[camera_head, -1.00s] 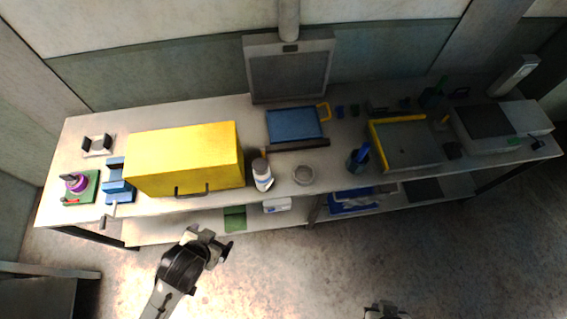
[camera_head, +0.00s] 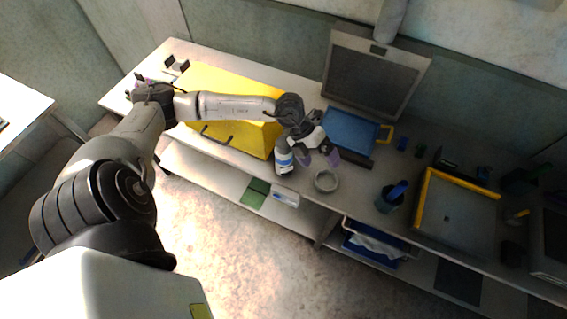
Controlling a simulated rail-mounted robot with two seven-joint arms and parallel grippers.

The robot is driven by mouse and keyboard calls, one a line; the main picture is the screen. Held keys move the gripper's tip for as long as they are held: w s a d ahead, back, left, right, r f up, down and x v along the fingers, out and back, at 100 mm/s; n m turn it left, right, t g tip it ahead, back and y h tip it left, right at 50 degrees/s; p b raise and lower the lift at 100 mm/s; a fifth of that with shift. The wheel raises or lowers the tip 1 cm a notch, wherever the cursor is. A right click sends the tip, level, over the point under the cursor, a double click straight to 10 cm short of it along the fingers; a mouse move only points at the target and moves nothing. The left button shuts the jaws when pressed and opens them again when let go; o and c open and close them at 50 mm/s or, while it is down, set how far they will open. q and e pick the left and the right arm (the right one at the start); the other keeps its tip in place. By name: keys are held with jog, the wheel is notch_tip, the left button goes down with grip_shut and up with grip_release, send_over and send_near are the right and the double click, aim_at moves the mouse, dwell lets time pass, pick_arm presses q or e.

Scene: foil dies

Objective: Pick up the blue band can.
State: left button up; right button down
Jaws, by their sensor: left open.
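The blue band can (camera_head: 284,160), white with a blue band, stands on the bench near its front edge, beside the yellow box. Its top is partly hidden by my left wrist. My left gripper (camera_head: 319,159) is open, with its two fingertips pointing down just to the right of the can. Nothing shows between the fingers. Whether a finger touches the can cannot be told. My right gripper is out of view.
The yellow box (camera_head: 220,90) stands left of the can, under my left arm. A grey round bowl (camera_head: 326,180) sits close to the right of the can. A blue tray (camera_head: 350,132) lies behind, and a dark cup (camera_head: 389,199) stands further right.

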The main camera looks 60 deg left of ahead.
aim_at(284, 142)
pick_arm(q)
jog(key=a+g+y, duration=0.1)
jog(key=a+y, duration=0.1)
jog(key=a, duration=0.3)
jog(key=s+a+n+y+b, duration=0.1)
jog(key=a+y, duration=0.2)
jog(key=a, duration=0.2)
jog(key=a+g+y, duration=0.1)
jog(key=a+y, duration=0.1)
jog(key=a, duration=0.4)
jog(key=shift+s+a+f+g, duration=0.1)
jog(key=shift+s+f+g, duration=0.2)
jog(key=shift+f, duration=0.1)
jog(key=shift+n+y, duration=0.3)
jog(key=shift+y, duration=0.1)
jog(key=f, duration=0.7)
jog(key=shift+a+p, duration=0.3)
jog(key=shift+p, duration=0.05)
jog(key=shift+f, duration=0.5)
jog(key=shift+s+d+f+p, duration=0.15)
jog(key=shift+f+p, duration=0.15)
jog(key=shift+f, duration=0.15)
jog(key=f, duration=0.1)
jog(key=f+p, duration=0.1)
jog(key=f, duration=0.1)
jog(key=shift+d+f, duration=0.15)
jog(key=shift+d, duration=0.2)
jog(key=shift+a+f, duration=0.1)
jog(key=shift+f, duration=0.45)
